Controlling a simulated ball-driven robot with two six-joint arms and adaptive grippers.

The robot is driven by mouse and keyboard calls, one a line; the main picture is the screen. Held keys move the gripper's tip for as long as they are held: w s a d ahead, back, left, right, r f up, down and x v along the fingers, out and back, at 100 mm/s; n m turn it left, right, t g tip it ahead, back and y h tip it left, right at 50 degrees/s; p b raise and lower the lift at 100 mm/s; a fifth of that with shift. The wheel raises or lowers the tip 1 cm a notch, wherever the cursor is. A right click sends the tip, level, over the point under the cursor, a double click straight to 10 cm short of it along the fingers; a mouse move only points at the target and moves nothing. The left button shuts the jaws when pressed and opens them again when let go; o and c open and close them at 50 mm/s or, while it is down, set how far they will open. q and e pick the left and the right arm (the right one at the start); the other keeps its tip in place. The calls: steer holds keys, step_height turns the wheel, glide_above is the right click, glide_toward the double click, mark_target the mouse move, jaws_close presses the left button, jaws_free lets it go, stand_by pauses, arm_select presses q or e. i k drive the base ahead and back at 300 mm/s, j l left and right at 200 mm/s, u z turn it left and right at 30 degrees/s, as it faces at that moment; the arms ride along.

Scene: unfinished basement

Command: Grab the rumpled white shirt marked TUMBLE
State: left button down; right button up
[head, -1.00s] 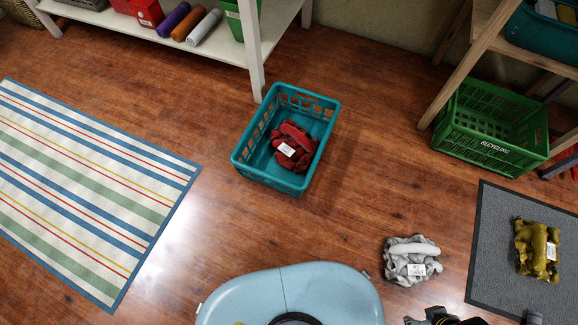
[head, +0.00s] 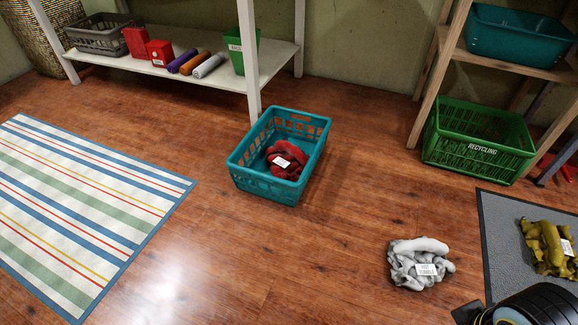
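The rumpled white-grey shirt (head: 419,262) lies in a heap on the wooden floor at the lower right of the head view. A white tag on its front reads TUMBLE on its lower line; the small upper line looks like HOT. Part of my dark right arm shows at the bottom right corner, just below and right of the shirt and apart from it in the picture. Its fingers cannot be made out. My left gripper is not in view.
A teal basket (head: 237,172) holding a red tagged garment (head: 287,160) stands mid-floor. An olive garment (head: 549,247) lies on a grey mat (head: 506,225) at right. A green RECYCLING crate (head: 478,148) stands behind. A striped rug (head: 85,205) lies left. Floor around the shirt is clear.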

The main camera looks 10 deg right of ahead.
mark_target(420, 263)
steer(key=z, duration=1.65)
steer(key=i+l, duration=0.5)
steer(key=i, duration=0.25)
